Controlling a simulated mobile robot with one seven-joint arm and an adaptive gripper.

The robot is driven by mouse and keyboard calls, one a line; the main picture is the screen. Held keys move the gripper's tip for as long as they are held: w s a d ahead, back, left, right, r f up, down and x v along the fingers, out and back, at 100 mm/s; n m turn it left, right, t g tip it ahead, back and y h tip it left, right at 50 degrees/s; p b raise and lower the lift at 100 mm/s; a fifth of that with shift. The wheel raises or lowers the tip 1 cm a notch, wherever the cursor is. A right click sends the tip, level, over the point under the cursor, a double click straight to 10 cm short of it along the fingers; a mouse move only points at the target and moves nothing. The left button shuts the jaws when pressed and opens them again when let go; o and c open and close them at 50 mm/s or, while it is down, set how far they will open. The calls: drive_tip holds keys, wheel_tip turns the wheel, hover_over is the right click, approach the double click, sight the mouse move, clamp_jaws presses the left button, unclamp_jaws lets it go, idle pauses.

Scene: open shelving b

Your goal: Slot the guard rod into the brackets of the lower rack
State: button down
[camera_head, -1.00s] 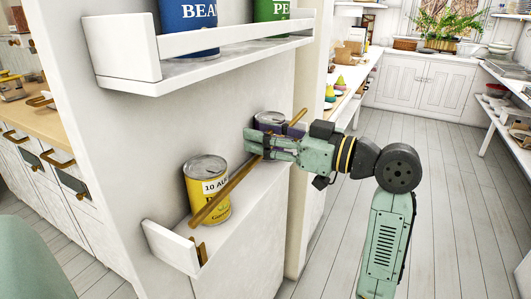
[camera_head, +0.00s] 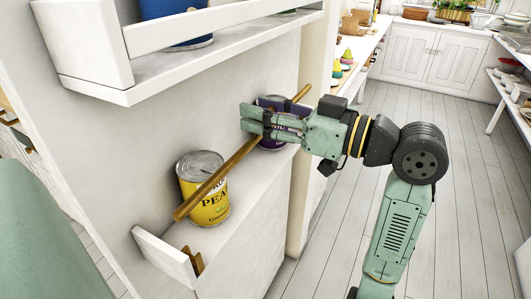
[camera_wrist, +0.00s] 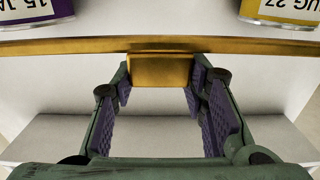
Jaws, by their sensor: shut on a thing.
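The guard rod (camera_head: 228,165) is a long golden-brown bar held at a slant across the front of the lower rack (camera_head: 165,257). My gripper (camera_head: 262,121) is shut on it near its middle. In the wrist view the fingers (camera_wrist: 160,82) close on a gold tab under the rod (camera_wrist: 60,48). The rod's near end hangs above and apart from the rack's near-end bracket (camera_head: 196,262), a small brass piece at the white end wall. The far bracket is not visible, with my gripper and the rod in that area.
A yellow can (camera_head: 207,205) and a purple can (camera_head: 270,142) stand on the lower rack behind the rod. The upper rack (camera_head: 205,25), with a white rail and a blue can (camera_head: 170,10), overhangs above. The floor at right (camera_head: 460,220) is clear.

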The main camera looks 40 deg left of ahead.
wheel_tip(320, 180, down, 4)
drive_tip(key=shift+s+d, duration=0.1)
drive_tip(key=shift+s, duration=0.05)
drive_tip(key=shift+f+p, duration=0.35)
drive_tip(key=shift+f, duration=1.9)
drive_tip(key=shift+f, duration=0.15)
drive_tip(key=c, duration=1)
unclamp_jaws()
drive_tip(key=shift+o, duration=0.2)
drive_tip(key=shift+r, duration=0.25)
drive_tip(key=b+v, duration=0.3)
drive_tip(key=v, duration=0.9)
drive_tip(key=shift+b, duration=0.3)
